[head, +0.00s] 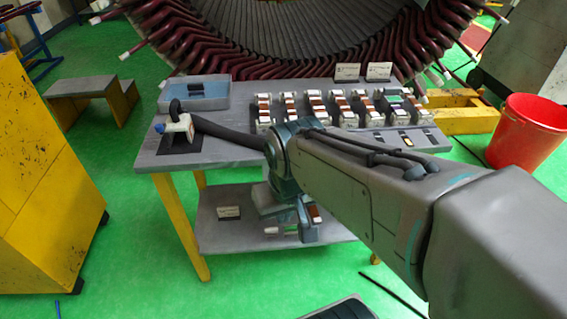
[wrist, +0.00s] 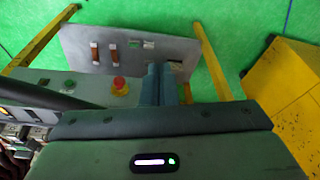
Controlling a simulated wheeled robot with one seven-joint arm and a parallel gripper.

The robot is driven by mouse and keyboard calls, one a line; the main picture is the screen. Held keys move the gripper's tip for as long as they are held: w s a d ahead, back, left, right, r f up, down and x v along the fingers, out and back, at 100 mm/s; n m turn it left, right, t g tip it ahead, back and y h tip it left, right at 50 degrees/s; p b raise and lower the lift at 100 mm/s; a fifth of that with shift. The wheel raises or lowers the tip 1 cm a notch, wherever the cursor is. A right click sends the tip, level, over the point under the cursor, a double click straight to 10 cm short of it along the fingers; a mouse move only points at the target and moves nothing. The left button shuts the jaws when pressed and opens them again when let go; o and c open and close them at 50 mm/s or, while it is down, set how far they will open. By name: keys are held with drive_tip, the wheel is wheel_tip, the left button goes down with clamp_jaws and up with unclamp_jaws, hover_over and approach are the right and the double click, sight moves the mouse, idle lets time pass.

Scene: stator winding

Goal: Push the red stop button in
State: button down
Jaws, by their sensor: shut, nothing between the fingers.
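The red stop button (wrist: 119,84) shows in the wrist view as a small red cap on a yellow base. It sits by the edge of the grey worktable (wrist: 75,85). The button cannot be made out in the head view, where my arm covers part of the table front.
A lower shelf (head: 225,232) with a few parts lies under the tabletop. Rows of coil blocks (head: 290,105), a blue tray (head: 205,90) and a white-headed tool (head: 178,124) occupy the top. A red bin (head: 525,135) stands right, a yellow cabinet (head: 45,180) left.

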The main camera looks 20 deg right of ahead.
drive_tip(key=w+d+f+n+t+h+p, duration=0.1)
drive_tip(key=w+d+f+n+h, duration=0.1)
drive_tip(key=w+d, duration=0.45)
drive_tip(key=w+d+f+n+t+h+p, duration=0.1)
drive_tip(key=w+d+n+h+p, duration=0.15)
drive_tip(key=d, duration=0.65)
wheel_tip(320, 180, down, 10)
drive_tip(key=n+t+y+p, duration=0.2)
drive_tip(key=n+y, duration=0.5)
drive_tip(key=n, duration=0.2)
drive_tip(key=shift+d, duration=0.4)
